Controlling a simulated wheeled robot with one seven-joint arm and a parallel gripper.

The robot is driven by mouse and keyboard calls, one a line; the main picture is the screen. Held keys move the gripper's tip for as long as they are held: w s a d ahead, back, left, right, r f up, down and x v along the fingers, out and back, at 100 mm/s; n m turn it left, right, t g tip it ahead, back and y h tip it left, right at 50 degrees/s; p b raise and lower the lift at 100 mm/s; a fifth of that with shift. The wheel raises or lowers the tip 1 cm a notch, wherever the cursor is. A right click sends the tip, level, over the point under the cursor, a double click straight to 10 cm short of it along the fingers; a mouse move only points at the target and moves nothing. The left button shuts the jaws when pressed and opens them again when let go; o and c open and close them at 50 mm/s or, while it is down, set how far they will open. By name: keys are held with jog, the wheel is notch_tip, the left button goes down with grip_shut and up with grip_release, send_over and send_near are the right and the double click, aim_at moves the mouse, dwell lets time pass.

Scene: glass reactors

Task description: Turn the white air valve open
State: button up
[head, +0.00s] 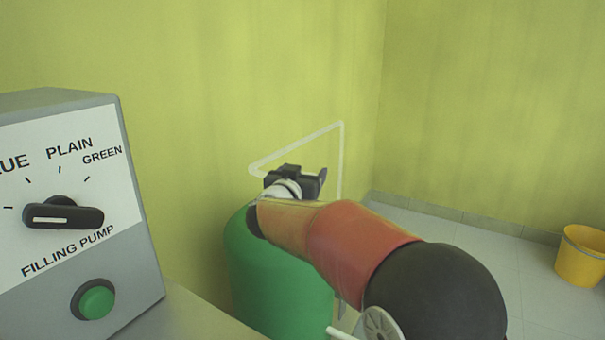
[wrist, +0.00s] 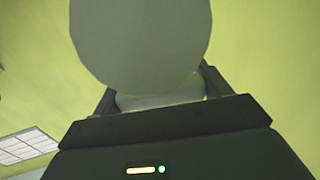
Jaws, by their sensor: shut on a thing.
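My gripper (head: 300,178) is at the end of my outstretched arm, above the green cylinder (head: 270,265) and near the yellow-green wall. In the wrist view its two fingers (wrist: 158,98) stand on either side of a pale, rounded thing (wrist: 140,40), which I take to be the white air valve. The gripper is shut on it. The rounded face fills the upper middle of that view and hides the fingertips. In the head view my arm and gripper hide the valve, so I cannot tell how far it is turned.
A grey control box (head: 130,225) with a black selector knob (head: 62,213) and a green button (head: 97,300) stands at the left. A yellow bucket (head: 581,257) stands on the tiled floor at the right.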

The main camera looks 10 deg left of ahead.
jog(key=shift+n+y+b, duration=0.3)
jog(key=shift+y, duration=0.1)
jog(key=n+y+b, duration=0.1)
jog(key=y+b, duration=0.1)
jog(key=shift+f+n+y, duration=0.2)
jog(key=shift+n+y, duration=0.2)
jog(key=y+b, duration=0.1)
jog(key=b, duration=0.1)
jog(key=n+y+b, duration=0.2)
jog(key=b, duration=0.1)
jog(key=shift+a+f+g+y+b, duration=0.25)
jog(key=shift+g+y+b, duration=0.05)
jog(key=shift+g+y, duration=0.1)
jog(key=n+g+y+b, duration=0.1)
jog(key=n+y+b, duration=0.1)
jog(key=b, duration=0.5)
jog(key=shift+a+y+b, duration=0.1)
jog(key=shift+y+b, duration=0.3)
jog(key=shift+s+n+g+y+b, duration=0.1)
jog(key=shift+n+g+y+b, duration=0.2)
jog(key=shift+n+b, duration=0.15)
jog(key=shift+a+r+y+b, duration=0.2)
jog(key=shift+y+b, duration=0.1)
jog(key=shift+b, duration=0.45)
jog(key=shift+r+n+g+b, duration=0.25)
jog(key=shift+g+b, duration=0.05)
jog(key=shift+s, duration=0.1)
jog(key=o, duration=1)
